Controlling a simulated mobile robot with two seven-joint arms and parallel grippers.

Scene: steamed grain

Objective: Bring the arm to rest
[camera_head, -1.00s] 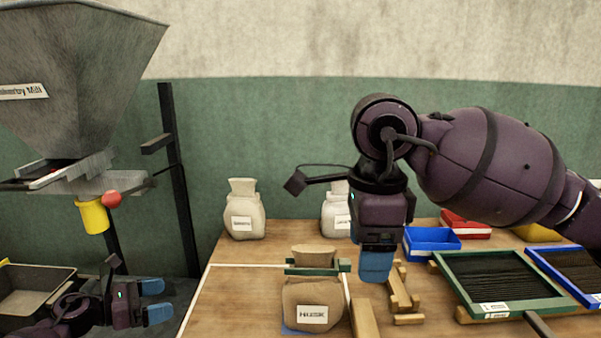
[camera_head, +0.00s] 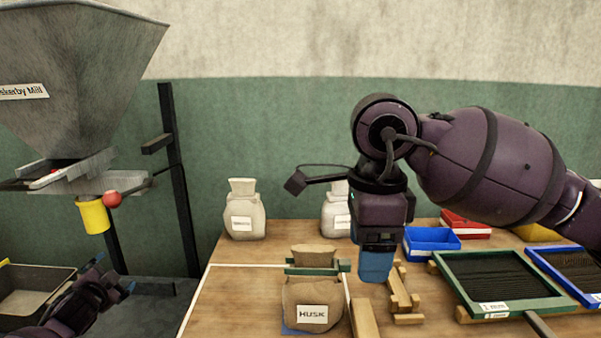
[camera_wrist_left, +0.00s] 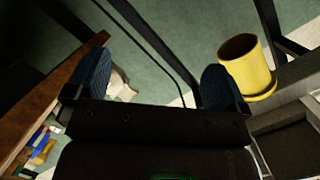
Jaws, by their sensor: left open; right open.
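My left gripper (camera_head: 118,272) is low at the left in the head view, beside a dark tray and below the mill's yellow spout. In the left wrist view its two blue fingertips (camera_wrist_left: 155,85) are wide apart with nothing between them. My right gripper (camera_head: 376,266) points down over the wooden table (camera_head: 240,290), just right of the sack labelled HUSK (camera_head: 312,305). Its blue fingers overlap from this side, and I see nothing held in them.
The grey mill hopper (camera_head: 80,80) with a yellow spout (camera_head: 93,216) stands at the left, above the dark tray (camera_head: 25,308). Two pale sacks stand at the back of the table. A blue bin (camera_head: 431,243), a red bin (camera_head: 466,226) and green-framed sieve (camera_head: 500,283) are at the right.

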